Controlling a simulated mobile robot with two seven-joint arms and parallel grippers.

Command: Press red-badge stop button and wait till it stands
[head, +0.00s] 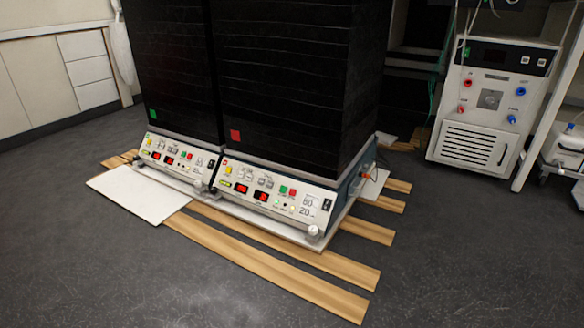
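Two dark, tall shaker units stand side by side on the floor. The left shaker (165,70) has a green badge (153,114) and a similar panel (165,163). Whether either shaker is moving cannot be told from one frame. Neither gripper is in view.
Wooden planks (290,268) and a white board (135,193) lie on the floor before the shakers. A white wheeled unit (480,145) with hoses stands at the right. Cabinets (45,75) line the left.

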